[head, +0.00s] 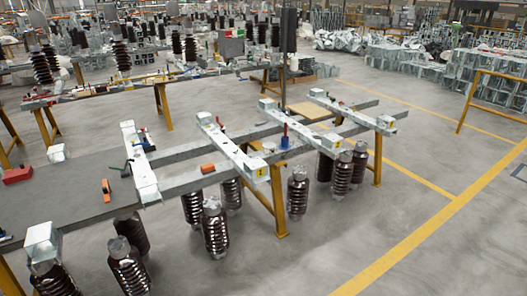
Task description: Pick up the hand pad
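I cannot tell for sure which item is the hand pad. Small items lie on the near frame and bench: an orange block (207,168) on the front beam, an orange and black item (106,187) on the dark bench top (75,205), a red block (17,175) at the bench's left edge, and a small dark green piece (126,170) by the left crossbar. Neither gripper shows in the head view.
The near steel frame (185,183) has pale crossbars (235,153) and brown ribbed insulators (215,230) below, on yellow legs (279,215). A blue item (285,142) stands on it. Another loaded frame (90,92) is behind. Open floor (345,235) lies right; a yellow rail (465,100) stands farther right.

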